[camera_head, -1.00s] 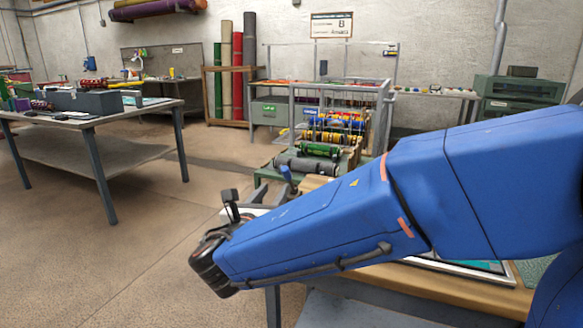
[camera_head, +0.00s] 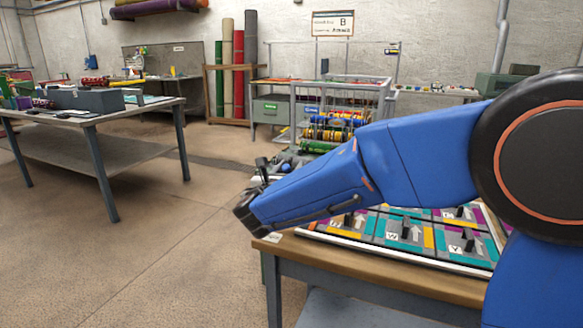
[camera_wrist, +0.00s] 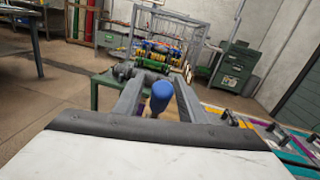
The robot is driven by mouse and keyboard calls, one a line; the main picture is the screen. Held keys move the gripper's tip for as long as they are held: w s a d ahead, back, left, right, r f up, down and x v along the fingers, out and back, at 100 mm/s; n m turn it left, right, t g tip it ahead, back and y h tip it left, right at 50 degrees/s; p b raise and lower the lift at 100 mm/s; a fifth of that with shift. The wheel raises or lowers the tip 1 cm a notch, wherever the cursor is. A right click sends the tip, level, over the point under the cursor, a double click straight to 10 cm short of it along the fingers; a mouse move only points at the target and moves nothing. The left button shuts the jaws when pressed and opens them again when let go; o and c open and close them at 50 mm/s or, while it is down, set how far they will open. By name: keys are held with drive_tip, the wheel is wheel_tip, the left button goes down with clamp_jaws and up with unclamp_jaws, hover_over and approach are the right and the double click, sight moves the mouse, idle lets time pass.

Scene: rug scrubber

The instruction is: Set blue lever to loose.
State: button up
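The blue lever (camera_wrist: 161,96) shows in the wrist view as a rounded blue knob. It stands between the two dark fingers of my gripper (camera_wrist: 157,80), with a gap visible on both sides. My gripper is open and not closed on it. The lower part of the lever and its setting marks are hidden or too small to read.
A wooden table (camera_head: 450,287) with a board of coloured tiles and black knobs (camera_head: 425,237) lies below and right of my arm. A grey workbench (camera_head: 80,122) stands at left. Rolled rugs (camera_head: 237,75) stand at the back. The floor at left is clear.

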drive_tip(key=shift+w+d, duration=0.1)
drive_tip(key=shift+w, duration=0.35)
clamp_jaws()
